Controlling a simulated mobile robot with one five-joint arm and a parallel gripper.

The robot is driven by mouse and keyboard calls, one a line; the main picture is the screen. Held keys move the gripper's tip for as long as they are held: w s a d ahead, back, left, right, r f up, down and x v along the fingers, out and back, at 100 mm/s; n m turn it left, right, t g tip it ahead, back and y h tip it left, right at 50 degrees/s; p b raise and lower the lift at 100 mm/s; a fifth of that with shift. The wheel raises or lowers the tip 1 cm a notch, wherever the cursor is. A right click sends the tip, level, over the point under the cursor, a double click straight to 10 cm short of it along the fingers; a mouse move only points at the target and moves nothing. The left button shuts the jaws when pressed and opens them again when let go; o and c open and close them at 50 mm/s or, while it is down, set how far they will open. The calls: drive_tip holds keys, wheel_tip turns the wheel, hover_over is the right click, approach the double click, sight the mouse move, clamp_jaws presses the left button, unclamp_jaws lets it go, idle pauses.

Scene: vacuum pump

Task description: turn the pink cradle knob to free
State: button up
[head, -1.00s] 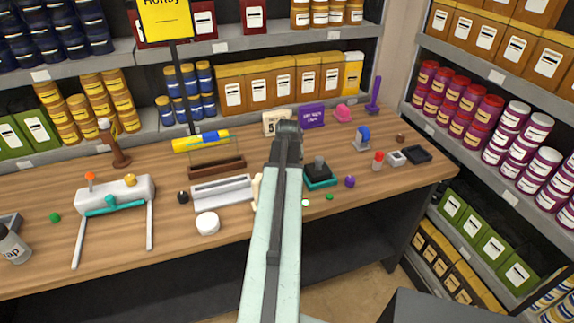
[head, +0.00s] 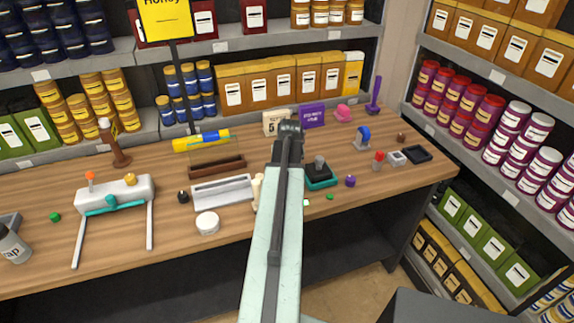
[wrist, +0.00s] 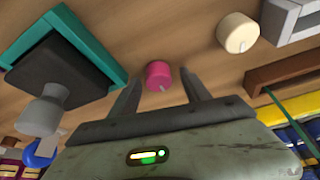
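A pink knob (wrist: 158,75) shows in the wrist view, a short round cylinder with a small pale mark on its end. My gripper (wrist: 158,82) is open, with one dark finger on each side of the knob. Gaps show between the knob and both fingers. I cannot tell how deep the fingertips reach along it. No separate cradle can be made out around the knob. In the head view my arm hides the knob and the gripper.
In the wrist view, a teal-edged tray (wrist: 105,52) with a dark block and grey handle lies left, and a cream round piece (wrist: 238,33) right. A brown rack (wrist: 290,78) is farther right. The wooden table (head: 340,225) is cluttered, with shelves behind.

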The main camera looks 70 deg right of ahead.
drive_tip(key=shift+r, duration=0.2)
drive_tip(key=p+v, duration=0.7)
drive_tip(key=shift+a+r, duration=0.15)
drive_tip(key=shift+r, duration=0.05)
